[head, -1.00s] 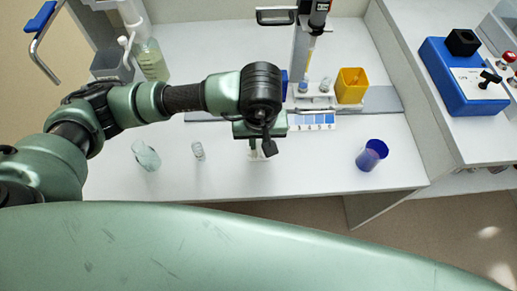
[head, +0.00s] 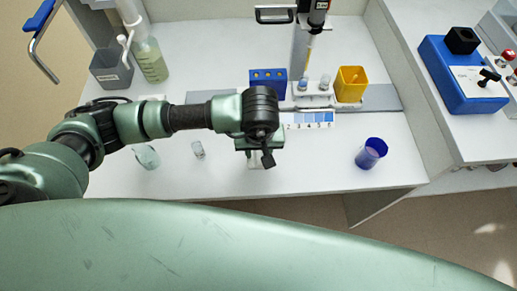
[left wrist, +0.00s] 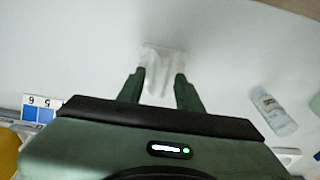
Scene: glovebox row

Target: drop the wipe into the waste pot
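The wipe is a small white crumpled piece on the white worktop. In the left wrist view the wipe (left wrist: 165,56) lies between and just beyond the two green fingertips. My left gripper (left wrist: 161,80) is open, its fingers apart on either side of the wipe's near part. I cannot tell whether they touch it. In the head view the left gripper (head: 254,153) points down near the worktop's front edge and hides most of the wipe. A dark blue open pot (head: 371,153) stands to the right; I cannot tell whether it is the waste pot. My right gripper is not in view.
A yellow container (head: 351,84), a blue rack (head: 268,83) and a colour strip (head: 308,120) are behind the gripper. The worktop between gripper and blue pot is clear.

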